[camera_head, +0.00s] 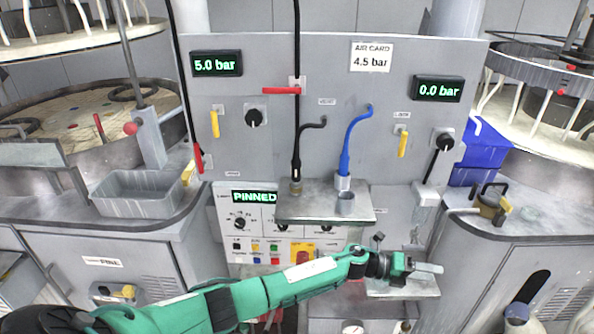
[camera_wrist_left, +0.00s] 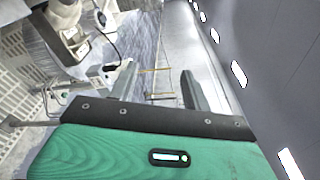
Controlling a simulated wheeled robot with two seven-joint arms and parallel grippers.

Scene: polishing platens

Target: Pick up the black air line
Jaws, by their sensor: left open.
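The black air line (camera_head: 297,160) curves out of a port on the grey panel and hangs down to a brass-coloured fitting at the left end of a small metal shelf (camera_head: 310,213). A blue air line (camera_head: 346,145) hangs to its right, its end in a metal fitting on the same shelf. My left gripper (camera_head: 428,268) is below and to the right of the shelf, apart from both lines. In the left wrist view its two fingers (camera_wrist_left: 162,82) are spread with nothing between them. My right gripper is not in view.
The panel carries displays, black knobs (camera_head: 256,117) and yellow levers (camera_head: 403,143). A lower metal ledge (camera_head: 405,290) lies just under my left gripper. A grey tray (camera_head: 145,196) stands on the left bench, and a blue bin (camera_head: 484,150) on the right one.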

